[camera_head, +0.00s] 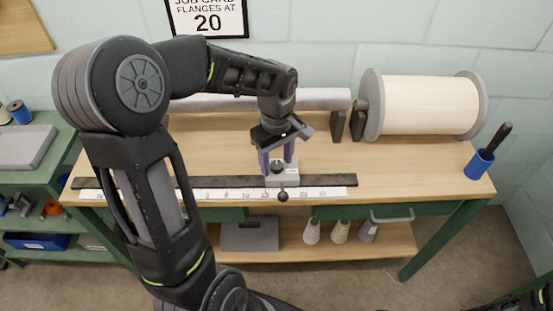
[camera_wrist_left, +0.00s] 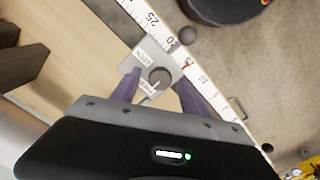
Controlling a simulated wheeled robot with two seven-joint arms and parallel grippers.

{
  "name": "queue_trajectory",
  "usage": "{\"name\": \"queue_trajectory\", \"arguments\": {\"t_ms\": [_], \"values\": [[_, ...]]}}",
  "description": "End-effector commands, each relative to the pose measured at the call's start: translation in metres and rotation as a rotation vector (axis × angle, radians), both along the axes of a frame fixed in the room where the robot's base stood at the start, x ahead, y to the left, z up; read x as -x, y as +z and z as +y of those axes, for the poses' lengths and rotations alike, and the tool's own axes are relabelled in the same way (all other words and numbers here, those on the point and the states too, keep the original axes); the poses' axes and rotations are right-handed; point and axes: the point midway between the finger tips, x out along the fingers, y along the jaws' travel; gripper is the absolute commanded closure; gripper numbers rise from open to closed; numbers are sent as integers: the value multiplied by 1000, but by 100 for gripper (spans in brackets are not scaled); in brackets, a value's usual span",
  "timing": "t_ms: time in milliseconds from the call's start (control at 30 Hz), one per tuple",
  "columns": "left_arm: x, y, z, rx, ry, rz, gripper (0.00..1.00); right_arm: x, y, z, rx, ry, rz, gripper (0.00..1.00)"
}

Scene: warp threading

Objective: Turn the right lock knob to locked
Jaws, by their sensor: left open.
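A grey block (camera_head: 289,176) sits on the ruler rail at the bench's front. In the left wrist view the block (camera_wrist_left: 148,50) carries a round dark lock knob (camera_wrist_left: 160,77) between two small white labels, one seeming to read LOCK. The knob's setting is too small to tell. My left gripper (camera_head: 277,168) is above the block, pointing down. In the left wrist view its two purple fingers (camera_wrist_left: 160,90) are apart, one on each side of the knob, with no clear contact visible. A dark ball handle (camera_head: 283,197) sticks out of the block's front. My right gripper does not show.
The white ruler (camera_head: 325,193) runs along the bench's front edge. A large cream-wound roll (camera_head: 425,105) with grey flanges stands at back right. A blue cup (camera_head: 479,164) with a dark-handled tool stands at the right end. Bare wood (camera_head: 400,165) lies right of the block.

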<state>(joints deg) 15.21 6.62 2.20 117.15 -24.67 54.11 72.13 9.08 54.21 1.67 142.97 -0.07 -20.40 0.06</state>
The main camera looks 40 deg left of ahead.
Motion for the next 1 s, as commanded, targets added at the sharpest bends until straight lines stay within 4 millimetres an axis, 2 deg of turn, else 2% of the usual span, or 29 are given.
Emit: {"name": "queue_trajectory", "arguments": {"t_ms": [200, 833, 1000], "values": [[0, 0, 0, 0, 0, 0, 49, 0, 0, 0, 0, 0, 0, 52], [0, 0, 0, 0, 0, 0, 100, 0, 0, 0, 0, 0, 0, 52], [0, 0, 0, 0, 0, 0, 100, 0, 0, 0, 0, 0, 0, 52]]}}
